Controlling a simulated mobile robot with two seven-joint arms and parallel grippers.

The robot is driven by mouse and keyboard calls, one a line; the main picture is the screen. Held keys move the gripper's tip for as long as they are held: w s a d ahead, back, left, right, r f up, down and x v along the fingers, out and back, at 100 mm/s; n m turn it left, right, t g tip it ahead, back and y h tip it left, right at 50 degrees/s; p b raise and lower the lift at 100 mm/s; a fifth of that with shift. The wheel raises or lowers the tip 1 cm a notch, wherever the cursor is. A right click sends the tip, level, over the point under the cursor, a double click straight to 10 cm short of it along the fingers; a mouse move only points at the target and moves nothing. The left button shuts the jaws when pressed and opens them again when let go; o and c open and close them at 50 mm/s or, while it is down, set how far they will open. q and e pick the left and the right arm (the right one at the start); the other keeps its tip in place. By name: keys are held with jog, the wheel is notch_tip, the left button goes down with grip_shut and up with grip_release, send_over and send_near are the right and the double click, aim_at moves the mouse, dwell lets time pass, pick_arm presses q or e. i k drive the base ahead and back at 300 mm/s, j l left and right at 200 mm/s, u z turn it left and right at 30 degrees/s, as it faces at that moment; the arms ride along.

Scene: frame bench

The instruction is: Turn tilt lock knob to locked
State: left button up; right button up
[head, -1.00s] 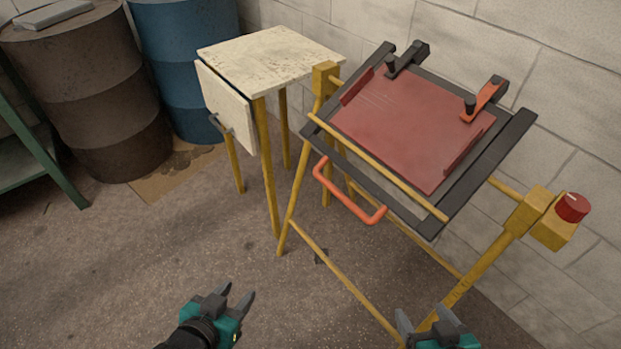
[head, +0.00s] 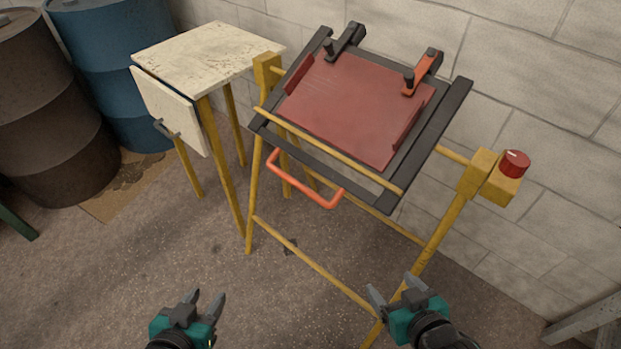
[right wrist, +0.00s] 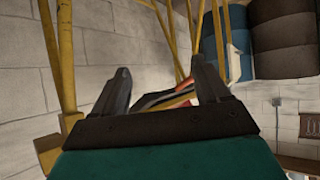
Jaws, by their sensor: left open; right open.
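The red tilt lock knob (head: 514,163) sits on a yellow block at the right end of the tilting frame's stand (head: 440,232). A pale mark shows on its top face. The dark frame (head: 440,120) holds a red panel (head: 345,110) and is tilted. My right gripper (head: 395,288) is open and empty, low in front of the stand's right leg, below and left of the knob and apart from it. It also shows in the right wrist view (right wrist: 162,85), with nothing between its fingers. My left gripper (head: 207,300) is open and empty above the floor at the lower left.
An orange handle (head: 305,182) sticks out from the frame's front edge. Two clamps, one black (head: 345,42) and one orange (head: 422,72), sit on its far edge. A side table (head: 205,55) and drums (head: 110,70) stand left. A block wall (head: 560,110) is close behind.

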aim_at(514, 164)
jog(key=z, duration=1.4)
